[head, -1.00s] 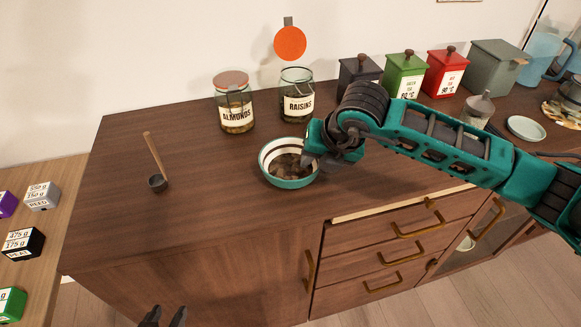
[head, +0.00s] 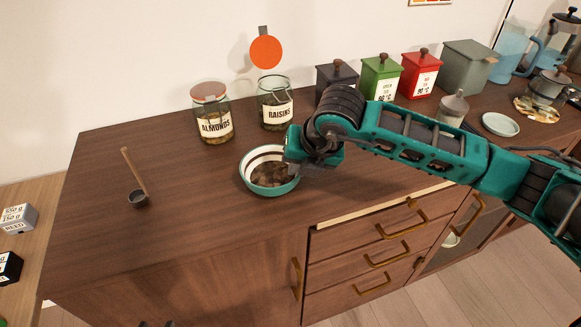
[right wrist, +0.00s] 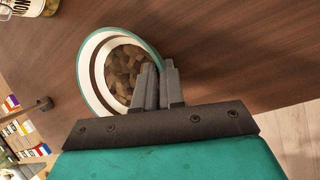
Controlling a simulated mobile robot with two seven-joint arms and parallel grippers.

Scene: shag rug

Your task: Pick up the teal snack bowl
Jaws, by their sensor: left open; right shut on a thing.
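The teal snack bowl (head: 270,187) stands on the wooden cabinet top, with a white and dark-banded inside and brown contents. It also shows in the right wrist view (right wrist: 96,93). My right gripper (head: 291,166) is at the bowl's right rim, shut on it; in the right wrist view its two fingers (right wrist: 158,88) straddle the rim wall. Whether the bowl is off the surface I cannot tell. My left gripper (head: 158,324) shows only as dark fingertips at the bottom edge of the head view, in front of the cabinet, away from the bowl.
An almonds jar (head: 212,113) and an opened raisins jar (head: 275,104) stand behind the bowl. Green (head: 380,78) and red (head: 421,74) canisters stand back right. The counter between scoop and bowl is clear.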

